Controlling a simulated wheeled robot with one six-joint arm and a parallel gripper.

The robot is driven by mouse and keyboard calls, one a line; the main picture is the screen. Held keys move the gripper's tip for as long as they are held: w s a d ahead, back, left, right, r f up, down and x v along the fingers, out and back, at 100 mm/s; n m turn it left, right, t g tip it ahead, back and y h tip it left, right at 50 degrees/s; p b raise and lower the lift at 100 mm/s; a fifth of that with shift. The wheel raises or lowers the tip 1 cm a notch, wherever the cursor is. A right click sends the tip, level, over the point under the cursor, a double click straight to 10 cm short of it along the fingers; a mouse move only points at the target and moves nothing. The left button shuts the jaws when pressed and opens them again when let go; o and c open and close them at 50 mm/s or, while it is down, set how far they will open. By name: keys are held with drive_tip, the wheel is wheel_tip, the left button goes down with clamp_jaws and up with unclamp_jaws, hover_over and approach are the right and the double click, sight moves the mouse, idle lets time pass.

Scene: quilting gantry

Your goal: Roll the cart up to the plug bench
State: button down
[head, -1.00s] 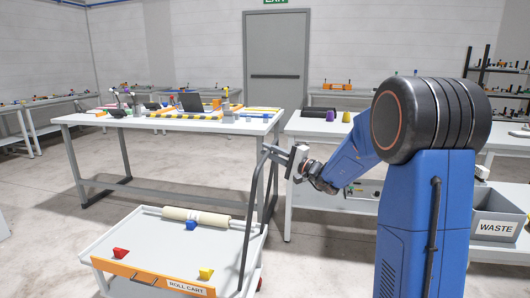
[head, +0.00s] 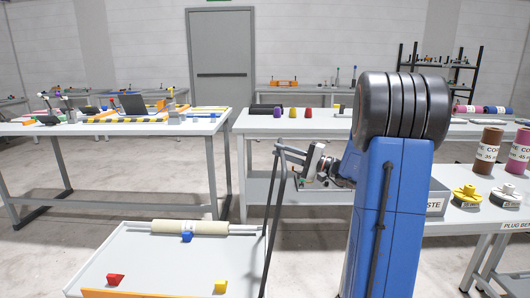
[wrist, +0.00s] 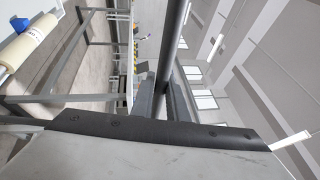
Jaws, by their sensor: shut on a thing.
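The roll cart (head: 150,262) is a pale tray at the lower left of the head view. Its dark handle (head: 272,225) rises at its right side. My gripper (head: 287,153) is shut on the upper part of this handle. In the wrist view the handle bar (wrist: 173,40) runs between the fingers of my gripper (wrist: 163,98). The plug bench (head: 470,226) is at the right edge of the head view, partly cut off and partly hidden by my arm. The cart stands apart from it, with floor between them.
The cart carries a cream roll (head: 190,227) and blue (head: 187,237), red (head: 115,280) and yellow (head: 220,286) pieces. A striped-edge table (head: 60,128) stands left, another table (head: 350,122) ahead.

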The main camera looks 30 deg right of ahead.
drive_tip(key=shift+s+d+f, duration=0.1)
drive_tip(key=shift+s+d, duration=0.3)
drive_tip(key=shift+d, duration=0.25)
drive_tip(key=shift+s+d, duration=0.35)
drive_tip(key=shift+d, duration=0.25)
drive_tip(key=c, duration=1.7)
unclamp_jaws()
